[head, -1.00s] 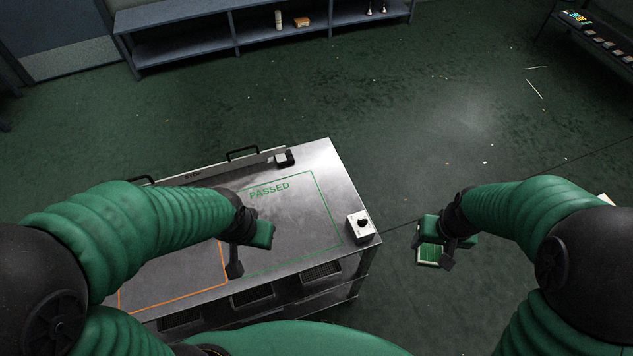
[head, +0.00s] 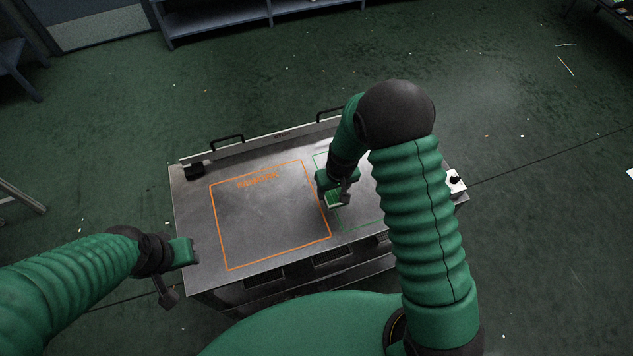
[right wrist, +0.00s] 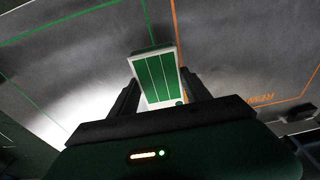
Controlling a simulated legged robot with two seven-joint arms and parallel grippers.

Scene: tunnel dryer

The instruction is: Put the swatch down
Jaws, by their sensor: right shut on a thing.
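The swatch, a green striped panel with a white border, is held in my right gripper (head: 335,192). In the head view the swatch (head: 334,200) is mostly hidden by the fingers, over the bench top near the gap between the orange and green outlines. In the right wrist view the swatch (right wrist: 157,77) sticks out between the two dark fingers. I cannot tell whether it touches the metal. My left gripper (head: 178,272) is open and empty, off the bench's left front corner.
The metal bench top (head: 195,215) has an orange outline (head: 212,225) at left, its inside clear. The green outline (head: 350,227) at right is partly hidden by my right arm. A white knob box (head: 455,184) sits at the right end, a small black item (head: 195,170) at the back left.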

